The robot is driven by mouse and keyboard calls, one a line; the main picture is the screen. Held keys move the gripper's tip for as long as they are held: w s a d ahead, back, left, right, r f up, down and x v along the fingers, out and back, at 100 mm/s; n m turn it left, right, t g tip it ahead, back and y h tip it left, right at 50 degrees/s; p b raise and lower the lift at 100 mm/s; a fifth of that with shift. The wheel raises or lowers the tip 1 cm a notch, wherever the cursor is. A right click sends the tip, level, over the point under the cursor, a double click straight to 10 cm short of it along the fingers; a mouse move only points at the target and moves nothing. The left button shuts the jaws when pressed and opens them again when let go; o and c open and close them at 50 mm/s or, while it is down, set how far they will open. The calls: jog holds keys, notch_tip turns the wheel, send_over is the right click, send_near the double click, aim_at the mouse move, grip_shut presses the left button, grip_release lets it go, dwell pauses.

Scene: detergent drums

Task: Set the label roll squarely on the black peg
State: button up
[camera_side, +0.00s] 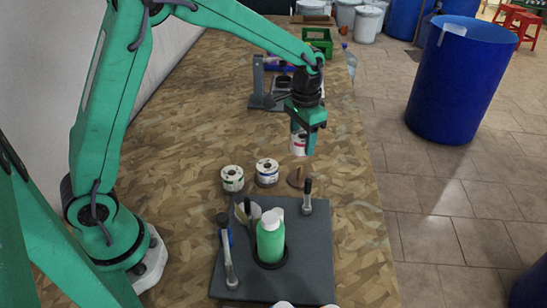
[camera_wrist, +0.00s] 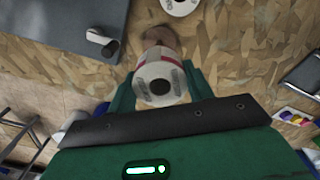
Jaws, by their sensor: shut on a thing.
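My gripper (camera_side: 303,132) is shut on a white label roll with a red band (camera_side: 298,144) and holds it above the table. In the wrist view the roll (camera_wrist: 158,92) sits between the green fingers, its dark core facing the camera. A brown round base with a short upright post (camera_side: 298,178) stands on the table below and nearer the side camera than the roll. In the wrist view a brown piece (camera_wrist: 160,37) shows just beyond the roll, partly hidden by it. I cannot make out a clearly black peg; the post looks brown.
Two more label rolls (camera_side: 232,178) (camera_side: 267,171) stand left of the brown base. A grey stand (camera_side: 258,85) is farther back. The table's right edge is close.

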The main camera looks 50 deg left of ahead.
jog(key=shift+s, duration=0.1)
jog(key=r+n, duration=0.1)
jog(key=n, duration=0.5)
send_over(247, 199)
jog(key=shift+a+r, duration=0.15)
jog(key=shift+r, duration=0.05)
jog(key=shift+f, duration=0.15)
jog(key=shift+f, duration=1.55)
jog(key=shift+f, duration=2.9)
dwell(1.2)
